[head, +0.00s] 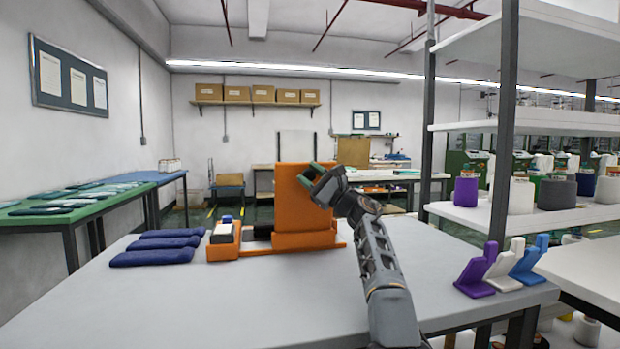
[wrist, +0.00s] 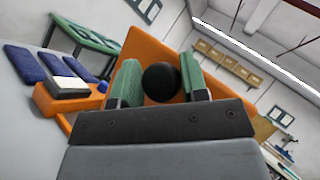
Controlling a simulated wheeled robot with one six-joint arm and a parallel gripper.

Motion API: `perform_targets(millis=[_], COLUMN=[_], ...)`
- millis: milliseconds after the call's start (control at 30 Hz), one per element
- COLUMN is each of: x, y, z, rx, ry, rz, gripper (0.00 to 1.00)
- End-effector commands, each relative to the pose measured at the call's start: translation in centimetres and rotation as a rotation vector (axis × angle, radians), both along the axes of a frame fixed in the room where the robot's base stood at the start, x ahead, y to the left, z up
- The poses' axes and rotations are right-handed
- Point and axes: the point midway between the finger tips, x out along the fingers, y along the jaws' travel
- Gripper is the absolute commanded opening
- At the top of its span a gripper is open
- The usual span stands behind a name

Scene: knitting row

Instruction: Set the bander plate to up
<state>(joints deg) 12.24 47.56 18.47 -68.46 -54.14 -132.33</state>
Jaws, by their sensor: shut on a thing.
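The orange bander (head: 296,241) stands on the pale table, with a tall orange plate (head: 290,205) upright on it. A black round knob (wrist: 161,83) shows in front of the orange surface (wrist: 142,52) in the wrist view. My gripper (head: 313,174) is at the upper part of the plate. Its green fingers (wrist: 160,85) stand on both sides of the knob and are shut on it. The knob is hidden in the head view. A black part (head: 258,232) sits low beside the plate, next to a white-topped block (head: 222,233).
Several dark blue pads (head: 157,248) lie on the table (head: 240,305) to the left. Purple, white and blue stands (head: 478,271) are at its right edge. The front of the table is clear left of my arm. A white shelf rack (head: 520,213) rises on the right.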

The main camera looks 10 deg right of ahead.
Motion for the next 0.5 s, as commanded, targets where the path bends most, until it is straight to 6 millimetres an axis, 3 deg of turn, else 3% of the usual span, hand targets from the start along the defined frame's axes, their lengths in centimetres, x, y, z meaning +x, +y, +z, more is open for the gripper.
perform_targets(millis=[33, 267, 300, 500], x=[0.41, 0.49, 0.49, 0.46], y=[0.27, 0.15, 0.14, -0.01], z=[-1.09, -1.26, -1.26, -1.13], rx=[-0.010, -0.010, -0.010, -0.008], ry=[0.014, 0.015, 0.015, 0.015], rz=[0.012, 0.009, 0.009, 0.005], gripper=[0.00, 0.00, 0.42, 0.61])
